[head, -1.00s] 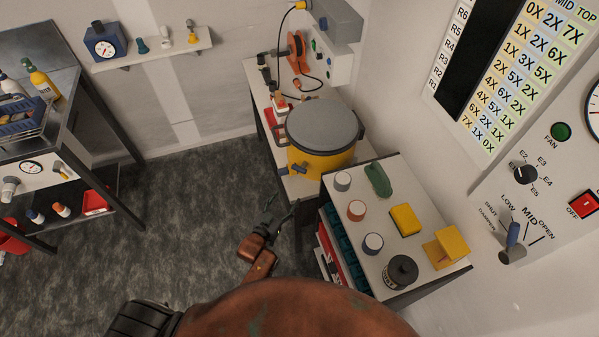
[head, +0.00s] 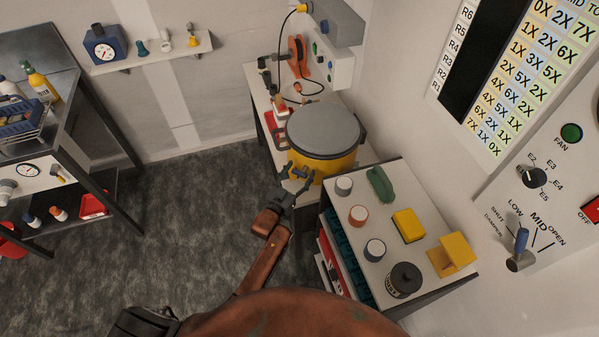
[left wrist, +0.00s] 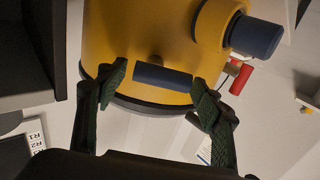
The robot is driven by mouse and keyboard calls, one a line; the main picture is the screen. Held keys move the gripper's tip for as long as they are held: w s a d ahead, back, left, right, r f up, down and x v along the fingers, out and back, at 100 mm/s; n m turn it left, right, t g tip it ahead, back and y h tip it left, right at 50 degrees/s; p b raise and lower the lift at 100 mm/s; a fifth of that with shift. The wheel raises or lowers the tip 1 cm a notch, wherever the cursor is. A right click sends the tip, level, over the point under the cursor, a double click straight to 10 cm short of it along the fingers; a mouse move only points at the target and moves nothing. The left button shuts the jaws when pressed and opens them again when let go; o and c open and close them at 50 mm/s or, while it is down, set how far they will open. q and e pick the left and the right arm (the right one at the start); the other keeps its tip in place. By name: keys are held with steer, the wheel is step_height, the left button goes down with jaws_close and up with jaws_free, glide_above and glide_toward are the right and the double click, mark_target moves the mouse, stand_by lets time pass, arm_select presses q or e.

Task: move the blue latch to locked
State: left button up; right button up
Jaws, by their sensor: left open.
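The yellow pot (head: 335,165) with a grey lid (head: 325,125) stands on the bench at the back; it fills the upper left wrist view (left wrist: 150,35). A blue bar (left wrist: 162,76), seemingly the blue latch, lies across the pot's lower side in that view. My left gripper (head: 298,180) is at the pot's front left side in the head view. In the left wrist view its green-padded fingers (left wrist: 160,98) are open, one on each side of the blue bar, not closed on it. Whether they touch the bar cannot be told. My right gripper is not in view.
A blue cylinder (left wrist: 256,37) in a yellow collar juts from the pot, with a red piece (left wrist: 240,78) nearby. A side table (head: 370,225) with cups, a yellow block (head: 408,225) and a dark canister (head: 404,280) stands close right of my gripper. Open floor (head: 200,220) lies left.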

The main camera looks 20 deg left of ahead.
arm_select(q)
steer(key=shift+c, duration=0.3)
steer(key=c, duration=1.1)
